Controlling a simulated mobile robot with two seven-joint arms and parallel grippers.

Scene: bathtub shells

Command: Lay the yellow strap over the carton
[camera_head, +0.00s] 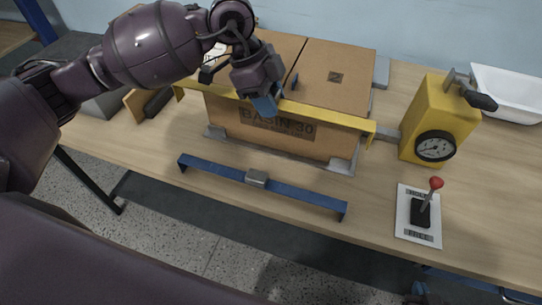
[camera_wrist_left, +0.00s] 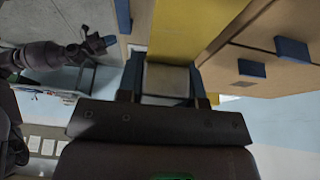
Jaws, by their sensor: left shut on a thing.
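The brown carton (camera_head: 335,82), marked "BASIN 30", stands on the table. My left gripper (camera_head: 265,104) is shut on the yellow strap (camera_head: 320,116), near its middle. The strap runs along the carton's upper front edge, with its bent-down ends beyond both sides. I cannot tell whether it touches the carton. In the left wrist view, the strap (camera_wrist_left: 185,30) has a grey block (camera_wrist_left: 167,80) between my fingers. My right gripper (camera_wrist_left: 98,43) shows in the left wrist view, away from the carton; its jaw opening is unclear.
A blue strap (camera_head: 225,172) with a grey block lies in front of the carton. Right of the carton stand a yellow box with a dial (camera_head: 428,112) and a red-knobbed lever (camera_head: 424,208) on a white plate. A white basin (camera_head: 510,92) is at the back right.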

